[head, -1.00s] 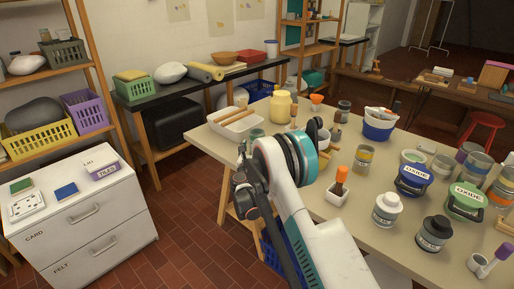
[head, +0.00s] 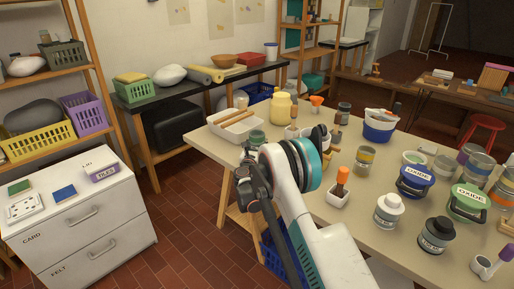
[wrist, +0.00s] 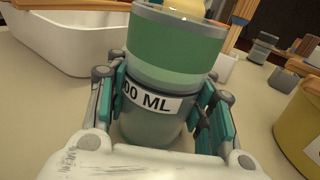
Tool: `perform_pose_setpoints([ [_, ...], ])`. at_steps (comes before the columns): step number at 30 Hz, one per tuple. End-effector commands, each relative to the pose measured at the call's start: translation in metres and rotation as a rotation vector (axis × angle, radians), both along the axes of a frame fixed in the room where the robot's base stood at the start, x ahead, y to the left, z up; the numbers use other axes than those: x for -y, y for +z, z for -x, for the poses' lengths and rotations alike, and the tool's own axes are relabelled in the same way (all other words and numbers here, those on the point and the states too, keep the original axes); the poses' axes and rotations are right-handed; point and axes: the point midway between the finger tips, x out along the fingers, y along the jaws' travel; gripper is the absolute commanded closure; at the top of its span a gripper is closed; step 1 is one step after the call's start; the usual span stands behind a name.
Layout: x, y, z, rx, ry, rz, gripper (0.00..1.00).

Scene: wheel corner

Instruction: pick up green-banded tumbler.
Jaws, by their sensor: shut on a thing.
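The green-banded tumbler (wrist: 165,70) fills the middle of the wrist view, with a wide green band and a white label reading "00 ML". My gripper (wrist: 158,108) is shut on it, with teal finger pads on its left and right sides. The tumbler's base is hidden behind my gripper's palm, so I cannot tell whether it touches the table. In the head view the tumbler (head: 257,137) shows small above my wrist, by the near left edge of the table (head: 222,147). My fingers are mostly hidden there by my arm.
A white tray (head: 262,131) with wooden rods is close behind the tumbler; it also fills the wrist view's upper left (wrist: 60,50). A yellow jar (head: 280,108) stands behind. A yellow-banded container (wrist: 300,135) is at the wrist view's right. Pots and brushes crowd the table's right.

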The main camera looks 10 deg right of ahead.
Motion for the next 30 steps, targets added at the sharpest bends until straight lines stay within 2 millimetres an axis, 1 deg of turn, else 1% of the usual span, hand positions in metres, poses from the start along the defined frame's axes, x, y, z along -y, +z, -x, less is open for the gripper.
perform_pose_setpoints([
  [5,0.0,0.002,0.0,0.0,0.0,0.0,0.9],
  [8,0.0,0.008,0.0,0.0,0.0,0.0,0.9],
  [11,0.0,0.019,0.0,0.0,0.0,0.0,0.9],
  [14,0.0,0.035,0.0,0.0,0.0,0.0,0.9],
  [17,0.0,0.059,0.0,0.0,0.0,0.0,0.9],
  [24,0.0,0.125,0.0,0.0,0.0,0.0,0.9],
  [27,0.0,0.149,0.0,0.0,0.0,0.0,0.9],
  [30,0.0,0.168,0.0,0.0,0.0,0.0,0.9],
])
